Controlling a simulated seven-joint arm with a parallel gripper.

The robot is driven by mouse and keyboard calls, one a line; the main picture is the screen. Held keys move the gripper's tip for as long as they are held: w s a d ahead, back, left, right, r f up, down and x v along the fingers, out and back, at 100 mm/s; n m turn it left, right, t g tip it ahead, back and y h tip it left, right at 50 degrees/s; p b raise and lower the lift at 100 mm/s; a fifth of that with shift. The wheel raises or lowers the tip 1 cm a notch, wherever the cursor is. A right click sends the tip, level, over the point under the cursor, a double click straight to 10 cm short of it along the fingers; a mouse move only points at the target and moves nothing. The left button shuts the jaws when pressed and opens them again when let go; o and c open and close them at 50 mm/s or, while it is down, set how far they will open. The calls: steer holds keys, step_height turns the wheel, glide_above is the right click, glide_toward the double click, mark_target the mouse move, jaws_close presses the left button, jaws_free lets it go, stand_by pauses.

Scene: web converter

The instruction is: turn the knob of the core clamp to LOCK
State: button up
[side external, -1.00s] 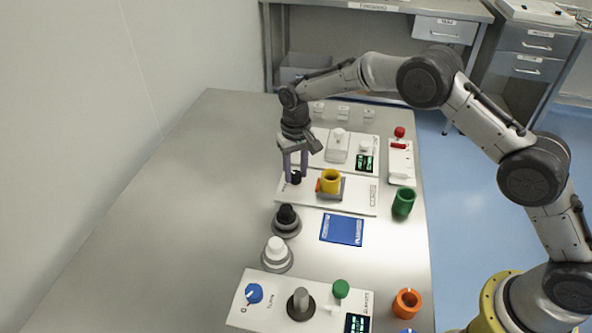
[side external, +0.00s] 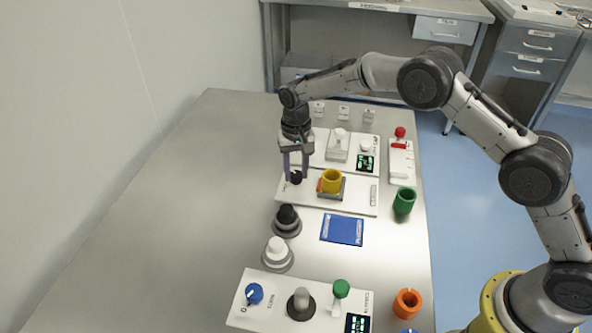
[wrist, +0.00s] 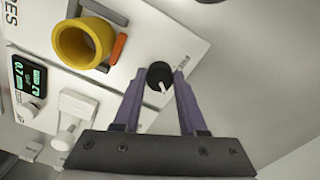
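The core clamp's black round knob (wrist: 158,75) with a white pointer mark sits at the end of the white CORES panel. In the side view the knob (side external: 296,178) is partly hidden by the fingers. My gripper (wrist: 161,72) points down over it, with one purple finger on each side. The fingertips appear to press against the knob's sides, with no clear gap. In the wrist view the white pointer points down and slightly right. In the side view my gripper (side external: 296,177) is at the panel's left end. The LOCK marking is not readable.
A yellow cup-like core (side external: 331,181) with an orange piece beside it stands on the same panel, close to the knob. A black knob on a grey base (side external: 287,220) and a blue booklet (side external: 342,229) lie nearer. The table's left side is bare.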

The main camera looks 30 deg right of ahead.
mark_target(297, 174)
steer(key=o, duration=0.5)
steer(key=shift+c, duration=0.2)
steer(key=shift+r, duration=0.15)
step_height(297, 174, up, 14)
steer(key=shift+f, duration=0.2)
steer(key=shift+d, duration=0.1)
